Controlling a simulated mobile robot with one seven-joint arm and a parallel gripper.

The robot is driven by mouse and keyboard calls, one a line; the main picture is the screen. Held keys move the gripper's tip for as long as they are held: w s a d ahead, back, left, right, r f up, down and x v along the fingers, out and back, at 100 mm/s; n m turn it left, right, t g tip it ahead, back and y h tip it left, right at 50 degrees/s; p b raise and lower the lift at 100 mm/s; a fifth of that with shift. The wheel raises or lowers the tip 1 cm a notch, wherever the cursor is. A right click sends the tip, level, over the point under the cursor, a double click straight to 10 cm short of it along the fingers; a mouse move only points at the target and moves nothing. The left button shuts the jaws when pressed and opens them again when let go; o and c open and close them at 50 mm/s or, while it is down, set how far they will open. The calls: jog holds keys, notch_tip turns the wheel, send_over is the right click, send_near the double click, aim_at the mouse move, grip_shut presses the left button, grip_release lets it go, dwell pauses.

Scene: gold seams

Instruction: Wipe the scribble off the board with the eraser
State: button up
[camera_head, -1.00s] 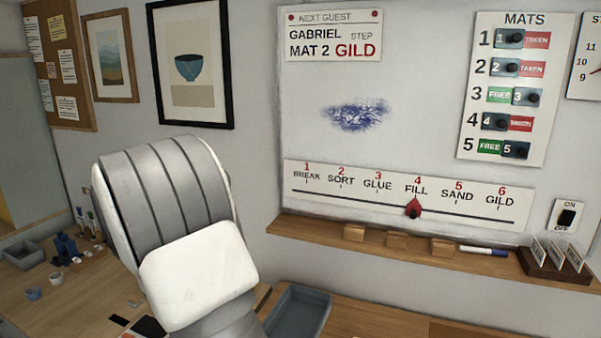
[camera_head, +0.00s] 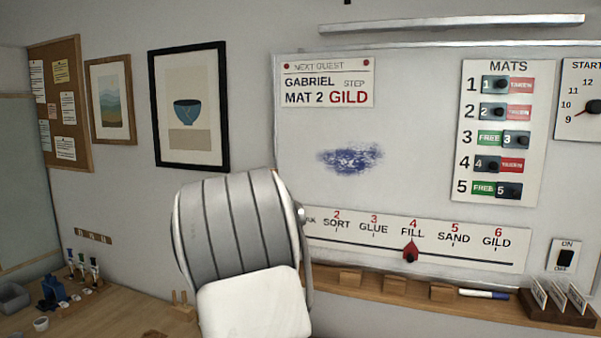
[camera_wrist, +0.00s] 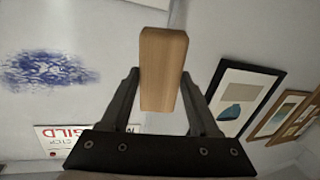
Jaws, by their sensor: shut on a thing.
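The scribble (camera_head: 350,158) is a blue-violet smudge on the whiteboard (camera_head: 420,160), below the guest card. It also shows in the wrist view (camera_wrist: 45,70), at the left. My gripper (camera_wrist: 160,78) is shut on a wooden block, the eraser (camera_wrist: 163,55), held between both fingers. In the wrist view the eraser is apart from the scribble, to its right. In the head view my arm hides the gripper and eraser. The wrist view does not show clearly whether the eraser touches anything.
A guest card (camera_head: 328,84), a MATS panel (camera_head: 498,130) and a step slider (camera_head: 410,252) surround the scribble. The wooden ledge (camera_head: 400,305) below carries small wooden blocks (camera_head: 394,285), a marker (camera_head: 484,294) and a card holder (camera_head: 556,310). A framed bowl picture (camera_head: 188,108) hangs left.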

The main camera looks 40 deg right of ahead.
jog(key=s+d+r+m+g+h, duration=0.3)
jog(key=s+d+r+h, duration=0.1)
jog(key=s+d+r, duration=0.2)
jog(key=x, duration=0.6)
jog(key=shift+f+p, duration=0.45)
jog(key=shift+w, duration=0.1)
jog(key=shift+p+x, duration=0.65)
jog(key=shift+x, duration=0.4)
jog(key=shift+f, duration=0.1)
